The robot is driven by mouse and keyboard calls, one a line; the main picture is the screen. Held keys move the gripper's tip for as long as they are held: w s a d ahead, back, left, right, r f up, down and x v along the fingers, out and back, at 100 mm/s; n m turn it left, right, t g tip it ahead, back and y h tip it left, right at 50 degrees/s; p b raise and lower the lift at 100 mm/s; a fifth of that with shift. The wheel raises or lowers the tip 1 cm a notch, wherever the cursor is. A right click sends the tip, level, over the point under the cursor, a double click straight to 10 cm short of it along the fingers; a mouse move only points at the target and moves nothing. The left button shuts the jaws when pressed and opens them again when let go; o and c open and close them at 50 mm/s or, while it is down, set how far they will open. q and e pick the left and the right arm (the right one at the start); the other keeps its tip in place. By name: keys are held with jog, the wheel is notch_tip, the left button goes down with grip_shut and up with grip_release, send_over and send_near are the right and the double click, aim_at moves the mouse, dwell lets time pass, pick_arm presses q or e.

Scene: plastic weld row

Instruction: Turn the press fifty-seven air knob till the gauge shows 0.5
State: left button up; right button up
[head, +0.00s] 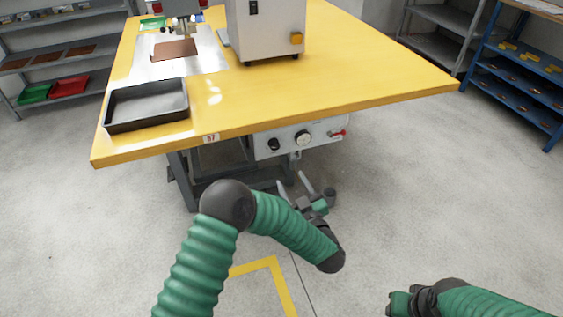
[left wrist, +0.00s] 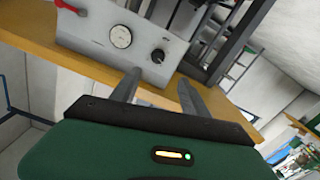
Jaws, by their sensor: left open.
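The table with the label 57 (head: 211,138) carries a pale grey panel (head: 322,131) under its front edge. On the panel are a black knob (head: 274,144) and, to its right, a round white gauge (head: 304,137). The left wrist view shows the panel turned over, with the knob (left wrist: 158,56) right of the gauge (left wrist: 121,37). The gauge reading is too small to tell. My left gripper (head: 294,180) is open and empty, below and apart from the panel; its fingers (left wrist: 158,82) point toward the knob. My right gripper (head: 400,303) is low at the right, its fingers not clear.
A red lever (head: 338,133) sits at the panel's right end. The yellow tabletop (head: 370,75) overhangs the panel and bears a black tray (head: 146,104) and a grey machine (head: 266,28). Table legs stand left of the knob. The floor in front is clear.

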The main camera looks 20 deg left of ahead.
aim_at(276, 148)
pick_arm(q)
jog(key=b+x, duration=0.6)
jog(key=x, duration=0.9)
jog(key=shift+d+f, duration=0.1)
jog(key=shift+d, duration=0.05)
jog(key=shift+w, duration=0.35)
grip_shut()
